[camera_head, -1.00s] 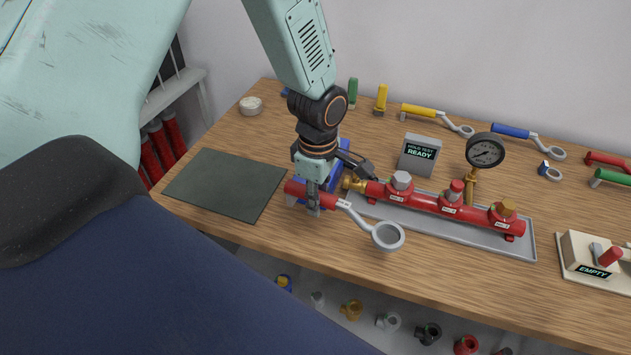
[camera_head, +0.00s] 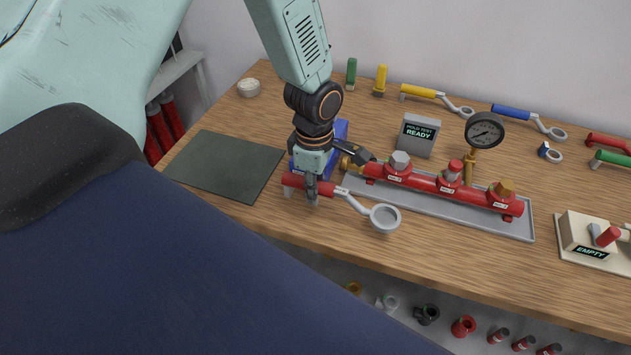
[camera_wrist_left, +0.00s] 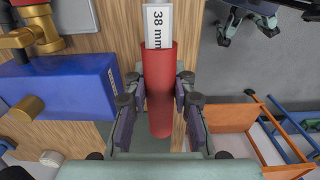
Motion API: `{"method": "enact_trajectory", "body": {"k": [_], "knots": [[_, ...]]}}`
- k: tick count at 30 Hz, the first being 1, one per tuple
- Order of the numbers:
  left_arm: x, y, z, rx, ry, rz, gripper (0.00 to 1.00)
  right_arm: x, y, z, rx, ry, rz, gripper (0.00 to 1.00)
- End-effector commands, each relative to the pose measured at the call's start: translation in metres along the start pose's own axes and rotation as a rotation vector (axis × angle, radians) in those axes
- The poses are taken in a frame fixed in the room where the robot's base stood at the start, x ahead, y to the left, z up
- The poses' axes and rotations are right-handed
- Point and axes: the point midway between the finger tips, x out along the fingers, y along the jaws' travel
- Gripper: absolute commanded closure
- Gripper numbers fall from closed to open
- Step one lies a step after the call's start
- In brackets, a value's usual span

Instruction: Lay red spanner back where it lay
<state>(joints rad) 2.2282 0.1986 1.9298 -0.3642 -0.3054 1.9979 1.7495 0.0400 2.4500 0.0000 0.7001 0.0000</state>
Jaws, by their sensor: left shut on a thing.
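The red spanner has a red handle (camera_head: 296,181) and a grey ring head (camera_head: 385,218). My left gripper (camera_head: 312,198) is shut around its handle, near the bench's front edge. The ring points right, in front of the manifold tray. In the left wrist view the handle (camera_wrist_left: 158,95) lies between the two fingers (camera_wrist_left: 158,112), with a "38 mm" label (camera_wrist_left: 158,27) beyond it. I cannot tell whether the spanner touches the bench. Another red-handled tool (camera_head: 608,142) lies at the bench's right. My right gripper is not in view.
A red manifold (camera_head: 425,180) with a gauge (camera_head: 484,131) stands on a grey tray (camera_head: 455,217). A blue block (camera_wrist_left: 65,90) is close beside the gripper. A dark mat (camera_head: 225,165) lies left. Yellow (camera_head: 418,91) and blue (camera_head: 510,115) spanners lie behind.

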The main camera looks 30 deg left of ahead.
Motion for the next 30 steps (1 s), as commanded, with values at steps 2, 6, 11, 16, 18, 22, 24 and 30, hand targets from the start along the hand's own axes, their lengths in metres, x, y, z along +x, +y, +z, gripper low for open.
{"method": "enact_trajectory", "body": {"k": [2,6,11,16,18,22,24,30], "knots": [[0.011,0.000,0.000,0.000,0.000,0.000,1.00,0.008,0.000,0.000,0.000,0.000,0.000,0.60],[0.025,0.000,0.000,0.000,0.000,0.000,1.00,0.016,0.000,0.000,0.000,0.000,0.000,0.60],[0.040,0.000,-0.001,0.000,0.000,-0.001,1.00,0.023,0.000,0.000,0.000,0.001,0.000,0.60],[0.049,0.000,-0.001,0.000,0.000,0.001,1.00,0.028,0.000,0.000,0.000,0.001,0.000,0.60],[0.051,0.000,-0.001,0.000,0.000,0.001,1.00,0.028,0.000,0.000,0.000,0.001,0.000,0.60],[0.052,0.000,-0.001,0.000,0.000,0.001,1.00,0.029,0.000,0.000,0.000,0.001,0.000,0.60],[0.052,0.000,-0.001,0.000,0.000,0.001,1.00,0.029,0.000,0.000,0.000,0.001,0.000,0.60],[0.052,0.000,-0.001,0.000,0.000,0.001,1.00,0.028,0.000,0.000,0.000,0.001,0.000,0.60]]}}
